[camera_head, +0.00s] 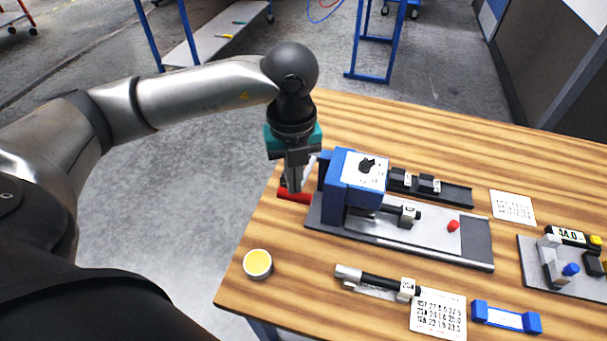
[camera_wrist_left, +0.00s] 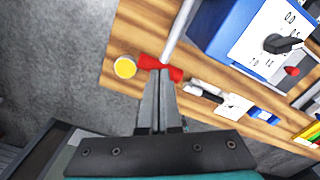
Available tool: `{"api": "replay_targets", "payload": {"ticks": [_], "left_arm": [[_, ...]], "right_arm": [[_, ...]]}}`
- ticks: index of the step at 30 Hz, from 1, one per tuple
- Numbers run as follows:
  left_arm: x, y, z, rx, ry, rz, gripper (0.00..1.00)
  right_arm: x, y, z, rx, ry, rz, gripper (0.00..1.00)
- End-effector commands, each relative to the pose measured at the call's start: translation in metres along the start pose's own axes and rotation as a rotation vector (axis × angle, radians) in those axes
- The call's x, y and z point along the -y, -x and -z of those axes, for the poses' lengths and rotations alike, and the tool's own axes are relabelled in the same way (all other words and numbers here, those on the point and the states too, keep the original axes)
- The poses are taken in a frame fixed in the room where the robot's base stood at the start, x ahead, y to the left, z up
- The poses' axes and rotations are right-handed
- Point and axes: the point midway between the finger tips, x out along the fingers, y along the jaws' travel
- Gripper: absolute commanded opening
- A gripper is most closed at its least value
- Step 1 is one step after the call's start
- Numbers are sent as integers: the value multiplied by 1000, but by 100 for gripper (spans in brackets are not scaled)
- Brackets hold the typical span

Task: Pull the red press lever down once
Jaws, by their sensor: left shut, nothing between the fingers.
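The blue press (camera_head: 338,200) stands on a grey base plate near the left end of the wooden table. Its red lever handle (camera_head: 294,197) sticks out to the left of the press, low by the table edge. In the left wrist view the red handle (camera_wrist_left: 146,62) lies across the fingertips, with a silver rod (camera_wrist_left: 180,35) running up from it. My left gripper (camera_head: 294,188) points down, shut and empty, right at the handle. Its fingertips (camera_wrist_left: 160,76) hide part of the handle; I cannot tell whether they touch it. My right gripper is not in view.
A yellow-topped round cup (camera_head: 257,264) stands near the table's left edge. A black-and-silver tool (camera_head: 375,282), a printed card (camera_head: 438,313) and a blue holder (camera_head: 506,317) lie in front. Another device (camera_head: 556,262) stands at right.

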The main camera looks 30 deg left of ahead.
Motion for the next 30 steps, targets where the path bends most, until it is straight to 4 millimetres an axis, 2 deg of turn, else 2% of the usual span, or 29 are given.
{"api": "replay_targets", "payload": {"ticks": [10, 30], "left_arm": [[0, -3, 0, 0, 0, 0, 0], [0, -34, -1, 2, 1, 1, 0]], "right_arm": [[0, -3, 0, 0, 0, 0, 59], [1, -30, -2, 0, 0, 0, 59]]}}
